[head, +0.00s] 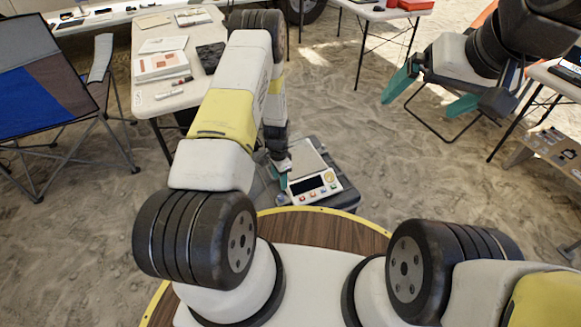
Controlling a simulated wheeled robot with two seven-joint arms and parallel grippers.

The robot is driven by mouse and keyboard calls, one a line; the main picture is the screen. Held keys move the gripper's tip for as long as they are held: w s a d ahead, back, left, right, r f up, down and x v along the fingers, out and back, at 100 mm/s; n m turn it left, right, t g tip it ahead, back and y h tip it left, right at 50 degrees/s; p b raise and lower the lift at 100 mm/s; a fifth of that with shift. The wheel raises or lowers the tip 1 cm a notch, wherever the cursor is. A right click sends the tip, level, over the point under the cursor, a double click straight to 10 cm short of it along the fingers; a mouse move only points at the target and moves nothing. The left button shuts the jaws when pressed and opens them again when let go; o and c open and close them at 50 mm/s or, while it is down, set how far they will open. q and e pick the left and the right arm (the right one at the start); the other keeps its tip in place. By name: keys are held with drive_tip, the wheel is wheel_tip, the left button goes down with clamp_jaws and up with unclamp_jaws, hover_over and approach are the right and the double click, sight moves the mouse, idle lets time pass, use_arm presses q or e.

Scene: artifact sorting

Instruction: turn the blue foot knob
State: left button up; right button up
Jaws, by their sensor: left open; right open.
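A weighing scale (314,187) with a dark display and several coloured buttons sits low in front of me, its pale plate behind the panel. My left gripper (281,171) is at the scale's left side, pointing down, with teal fingertips beside the panel's left edge. My own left arm hides much of this gripper. I cannot make out the blue foot knob; the scale's left side is partly covered by the gripper, and I cannot tell whether the fingers touch anything. My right gripper (432,96) is open and empty, raised at the upper right, away from the scale.
The scale rests on a dark case (346,196). A white table (150,104) with papers and markers stands at the left behind my arm. A folding chair (50,75) is at far left. Another table (553,78) is at right. Sandy floor is open between.

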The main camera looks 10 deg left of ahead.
sight(281, 196)
use_arm(q)
drive_tip(key=shift+s+d+f, duration=0.1)
drive_tip(key=shift+s+f, duration=0.05)
drive_tip(key=shift+f, duration=0.45)
drive_tip(key=shift+s+f, duration=0.15)
drive_tip(key=shift+f, duration=0.4)
wheel_tip(281, 196, down, 7)
drive_tip(key=shift+f, duration=0.15)
clamp_jaws()
